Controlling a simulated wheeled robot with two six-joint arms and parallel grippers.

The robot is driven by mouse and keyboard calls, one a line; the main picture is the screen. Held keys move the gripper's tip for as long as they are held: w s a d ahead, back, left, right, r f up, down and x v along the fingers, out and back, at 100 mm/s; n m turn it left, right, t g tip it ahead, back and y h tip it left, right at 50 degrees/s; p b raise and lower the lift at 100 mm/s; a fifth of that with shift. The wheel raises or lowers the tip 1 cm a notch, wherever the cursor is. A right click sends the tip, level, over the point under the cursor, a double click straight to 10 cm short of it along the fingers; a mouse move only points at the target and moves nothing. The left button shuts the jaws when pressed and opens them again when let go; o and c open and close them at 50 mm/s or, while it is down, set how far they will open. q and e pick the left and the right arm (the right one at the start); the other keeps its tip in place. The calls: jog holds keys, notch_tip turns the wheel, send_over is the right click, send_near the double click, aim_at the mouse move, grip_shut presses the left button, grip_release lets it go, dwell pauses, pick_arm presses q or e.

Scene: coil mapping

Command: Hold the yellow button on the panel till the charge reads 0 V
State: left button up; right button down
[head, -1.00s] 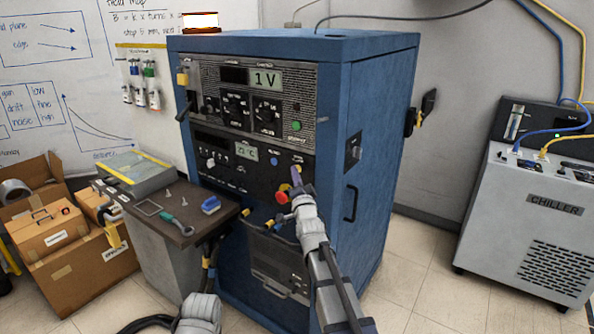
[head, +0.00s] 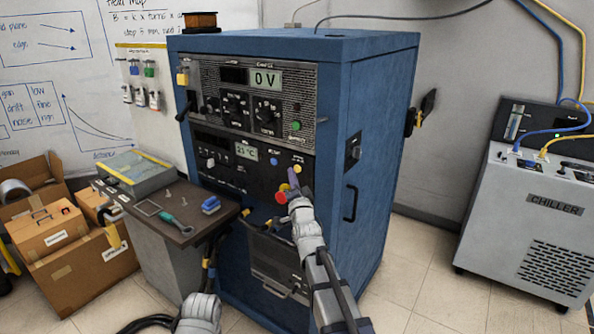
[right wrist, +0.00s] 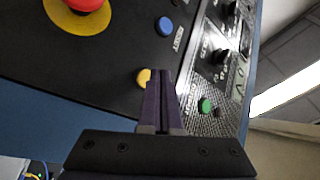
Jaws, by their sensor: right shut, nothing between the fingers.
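The charge display (head: 266,78) high on the blue cabinet's panel reads 0 V. The yellow button (head: 298,168) shows on the lower black panel, just beside my right gripper's fingertips. My right gripper (head: 292,174) is shut and empty, its dark purple fingers pointing at the panel. In the right wrist view, the yellow button (right wrist: 143,76) is partly hidden behind the left edge of the shut fingers (right wrist: 161,75). I cannot tell whether they touch it. My left gripper is not in view.
A red emergency knob (head: 281,196) and a blue button (right wrist: 164,26) are near the yellow one. A green button (head: 295,125) is higher up. The amber lamp (head: 200,22) on the cabinet is dark. A side table (head: 175,228) with tools stands left; a chiller (head: 530,220) stands right.

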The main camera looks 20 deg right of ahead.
jog(key=s+a, duration=0.1)
jog(key=a, duration=0.1)
jog(key=s+a, duration=0.2)
dwell(0.3)
jog(key=s+a+f+n+g+y+p, duration=0.6)
jog(key=s+a+f+n+g, duration=0.5)
jog(key=a+f, duration=0.45)
jog(key=s+f+n+g+h+p, duration=0.1)
jog(key=s+n+g+h+p, duration=0.2)
jog(key=s, duration=2)
jog(key=n+g+h, duration=0.1)
jog(key=n+g, duration=0.2)
jog(key=g, duration=0.3)
jog(key=shift+a+f+g+h+p, duration=0.15)
jog(key=shift+f+g+h+p, duration=0.15)
jog(key=shift+f+g, duration=0.1)
